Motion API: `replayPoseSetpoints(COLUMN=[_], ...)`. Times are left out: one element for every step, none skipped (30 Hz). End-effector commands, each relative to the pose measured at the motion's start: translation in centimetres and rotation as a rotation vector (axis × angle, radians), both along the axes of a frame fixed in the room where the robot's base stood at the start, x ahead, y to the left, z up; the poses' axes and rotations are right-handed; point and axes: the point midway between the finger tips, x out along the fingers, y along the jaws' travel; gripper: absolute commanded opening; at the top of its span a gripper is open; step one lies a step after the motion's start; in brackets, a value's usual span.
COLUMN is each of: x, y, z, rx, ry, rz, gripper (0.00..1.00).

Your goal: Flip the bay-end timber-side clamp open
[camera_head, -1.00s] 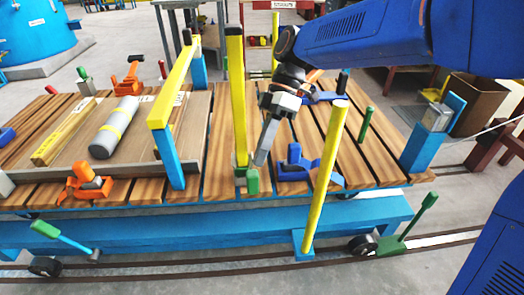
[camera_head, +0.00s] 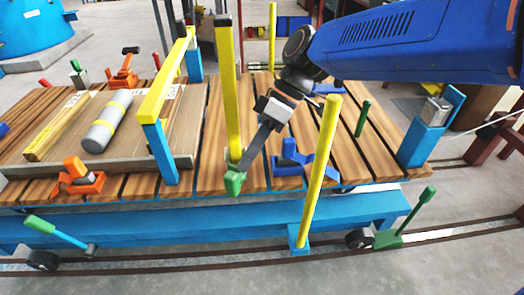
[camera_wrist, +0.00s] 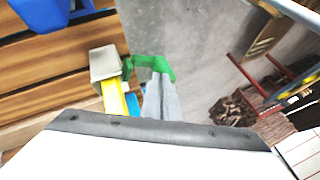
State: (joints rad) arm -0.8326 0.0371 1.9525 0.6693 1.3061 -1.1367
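My gripper (camera_head: 240,168) reaches down to the near edge of the slatted deck, its fingers together as one narrow bar. Its tip is at a green handle piece (camera_head: 235,183) at the foot of an upright yellow post (camera_head: 228,90). In the wrist view the grey fingers (camera_wrist: 160,97) end against the green piece (camera_wrist: 150,64), beside a pale block (camera_wrist: 104,62); no grip on it is clear. An orange clamp (camera_head: 78,178) sits left on the near edge, another (camera_head: 124,70) at the far edge. A blue clamp (camera_head: 292,158) sits right of my gripper.
A yellow bar (camera_head: 167,80) on blue posts spans the deck left of my gripper. A timber beam (camera_head: 58,128) and grey cylinder (camera_head: 106,125) lie beyond it. Another yellow post (camera_head: 322,170) stands in front, right. Green-handled levers (camera_head: 418,215) flank the rails.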

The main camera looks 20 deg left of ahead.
Motion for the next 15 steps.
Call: replayPoseSetpoints(x=[-0.5, -0.7, -0.9, -1.1, -1.4, -1.6, -1.8, -2.0, -2.2, -2.4, -2.5, -2.7, -2.9, -3.0, -3.2], y=[0.0, 0.1, 0.2, 0.2, 0.3, 0.4, 0.5, 0.6, 0.7, 0.8, 0.8, 1.0, 1.1, 1.2, 1.3], z=[-0.1, -0.1, -0.2, -0.2, -0.2, -0.2, -0.2, -0.2, -0.2, -0.2, -0.2, -0.2, -0.2, -0.2, -0.2], rx=[-0.003, -0.003, -0.004, -0.004, -0.004, -0.004, -0.004, -0.004, -0.004, -0.004, -0.004, -0.004, -0.005, -0.005, -0.005], ry=[0.000, 0.001, 0.001, 0.001, 0.001, 0.001, 0.001, 0.001, 0.001, 0.001, 0.001, 0.001, 0.002, 0.002, 0.002], rz=[0.003, 0.004, 0.003, 0.003, 0.004, 0.004, 0.004, 0.005, 0.005, 0.005, 0.005, 0.005, 0.005, 0.005, 0.005], gripper=[0.00, 0.00, 0.00, 0.00, 0.00, 0.00, 0.00, 0.00, 0.00, 0.00, 0.00, 0.00, 0.00, 0.00, 0.00])
